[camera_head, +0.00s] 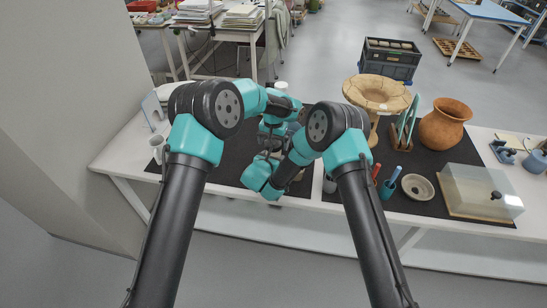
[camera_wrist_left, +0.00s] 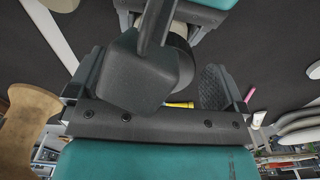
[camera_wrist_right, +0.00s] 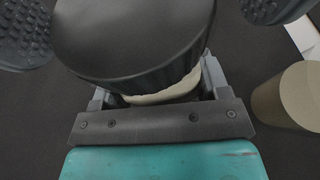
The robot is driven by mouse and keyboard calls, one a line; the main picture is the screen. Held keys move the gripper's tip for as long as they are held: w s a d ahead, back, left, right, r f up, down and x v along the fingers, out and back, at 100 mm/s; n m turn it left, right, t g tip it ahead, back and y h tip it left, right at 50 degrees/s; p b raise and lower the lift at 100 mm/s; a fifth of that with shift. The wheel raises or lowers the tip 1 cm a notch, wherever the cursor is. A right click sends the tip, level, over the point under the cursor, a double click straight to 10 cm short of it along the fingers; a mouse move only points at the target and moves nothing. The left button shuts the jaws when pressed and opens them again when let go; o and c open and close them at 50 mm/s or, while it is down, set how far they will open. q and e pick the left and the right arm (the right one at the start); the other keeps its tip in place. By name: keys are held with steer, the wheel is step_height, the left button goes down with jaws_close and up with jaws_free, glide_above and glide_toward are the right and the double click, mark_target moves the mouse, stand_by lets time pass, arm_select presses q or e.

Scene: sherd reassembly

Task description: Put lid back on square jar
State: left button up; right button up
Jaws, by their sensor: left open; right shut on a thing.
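My two grippers meet at the middle left of the mat, with my right gripper (camera_head: 268,158) close to my left gripper (camera_head: 270,143). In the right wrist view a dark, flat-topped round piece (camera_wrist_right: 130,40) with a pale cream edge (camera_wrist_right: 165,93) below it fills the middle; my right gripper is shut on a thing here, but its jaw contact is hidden. Ribbed dark pads show at the upper corners. In the left wrist view my left gripper is open, with a ribbed finger at right; a dark angular part covers its middle. I cannot make out a square jar or its lid.
A tan pedestal bowl (camera_head: 378,92), an orange pot (camera_head: 445,124), a small pale bowl (camera_head: 418,187) and a clear-covered board (camera_head: 475,192) stand to the right. A tan cylinder (camera_wrist_right: 290,95) is right of my right gripper. Bare dark mat (camera_head: 225,165) shows left of the grippers.

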arm_select(q)
step_height(320, 180, up, 12)
steer(key=shift+f, duration=0.2)
stand_by(0.4)
arm_select(e)
steer(key=o, duration=1.8)
steer(key=v, duration=1.7)
steer(key=shift+s, duration=0.15)
steer(key=shift+r, duration=0.1)
